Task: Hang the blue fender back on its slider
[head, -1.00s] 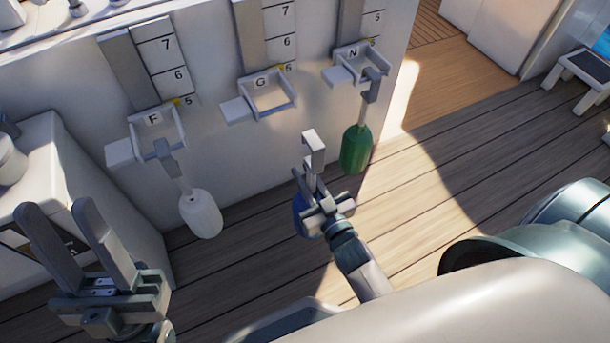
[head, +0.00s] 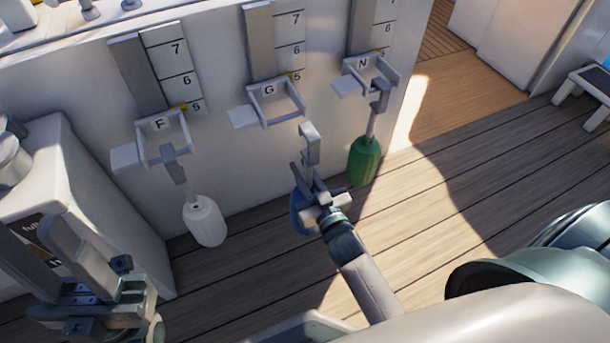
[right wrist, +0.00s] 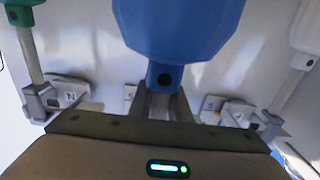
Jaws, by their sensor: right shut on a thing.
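The blue fender (head: 299,214) hangs below my right gripper (head: 318,190), partly hidden by it in the head view. The right gripper is shut on the fender's upper part, and the grey hook (head: 309,142) stands up above the jaws. The right wrist view shows the blue body (right wrist: 180,30) close up, with the jaws (right wrist: 165,103) at its neck. The empty slider G (head: 275,103) is on the white wall, above and left of the hook; the hook is apart from it. My left gripper (head: 60,255) is open and empty at the lower left.
Slider F (head: 162,137) holds the white fender (head: 204,220) on the left. Slider N (head: 371,72) holds the green fender (head: 364,160) on the right, close to the blue one. A white cabinet (head: 75,180) stands at the left. The wooden deck (head: 430,220) is clear.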

